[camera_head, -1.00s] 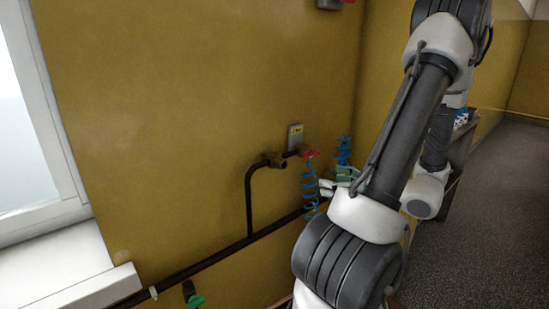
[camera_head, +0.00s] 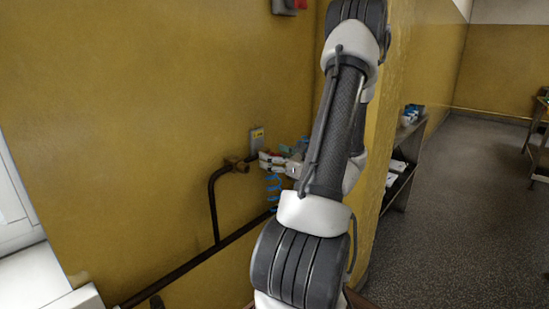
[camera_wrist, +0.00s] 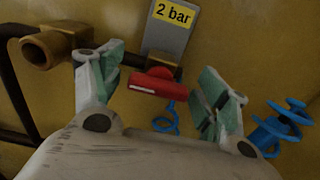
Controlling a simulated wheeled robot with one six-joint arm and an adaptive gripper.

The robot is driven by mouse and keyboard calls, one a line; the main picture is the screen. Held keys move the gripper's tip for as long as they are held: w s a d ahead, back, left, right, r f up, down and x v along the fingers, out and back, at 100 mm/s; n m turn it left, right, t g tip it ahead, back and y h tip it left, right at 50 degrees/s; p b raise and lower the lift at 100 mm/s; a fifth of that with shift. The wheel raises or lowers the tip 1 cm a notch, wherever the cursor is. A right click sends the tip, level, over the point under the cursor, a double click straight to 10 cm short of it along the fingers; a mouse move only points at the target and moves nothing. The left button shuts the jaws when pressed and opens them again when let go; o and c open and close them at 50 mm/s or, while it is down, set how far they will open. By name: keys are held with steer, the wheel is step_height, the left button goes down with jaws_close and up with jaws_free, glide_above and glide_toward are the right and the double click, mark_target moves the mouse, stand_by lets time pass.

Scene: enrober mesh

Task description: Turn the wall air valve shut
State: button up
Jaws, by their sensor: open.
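The wall air valve has a red handle (camera_wrist: 158,84), which lies between my gripper's two open fingers in the wrist view. The handle sits on a brass body below a grey plate (camera_wrist: 167,30) marked "2 bar". My gripper (camera_wrist: 160,88) is open, with one green-padded finger on each side of the handle and gaps visible to both. In the head view, my gripper (camera_head: 268,161) is at the valve by the wall, and the handle is mostly hidden behind it. The plate (camera_head: 257,138) shows just above.
A brass fitting (camera_wrist: 52,48) on the dark pipe (camera_head: 213,210) is left of the valve. Blue coiled hose (camera_head: 273,190) hangs below, and another blue coil (camera_wrist: 277,127) is to the right. A shelf (camera_head: 400,165) stands right, beyond the wall corner. Open floor (camera_head: 445,200) is at right.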

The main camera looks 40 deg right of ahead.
steer(key=c, duration=1)
steer(key=shift+c, duration=0.2)
steer(key=shift+n, duration=0.4)
steer(key=n, duration=0.3)
steer(key=shift+n, duration=0.3)
steer(key=n, duration=0.4)
steer(key=shift+a+n, duration=0.15)
steer(key=shift+n, duration=0.15)
steer(key=n, duration=0.4)
steer(key=shift+f, duration=0.15)
steer(key=shift+f+n, duration=0.1)
steer(key=shift+n, duration=2.4)
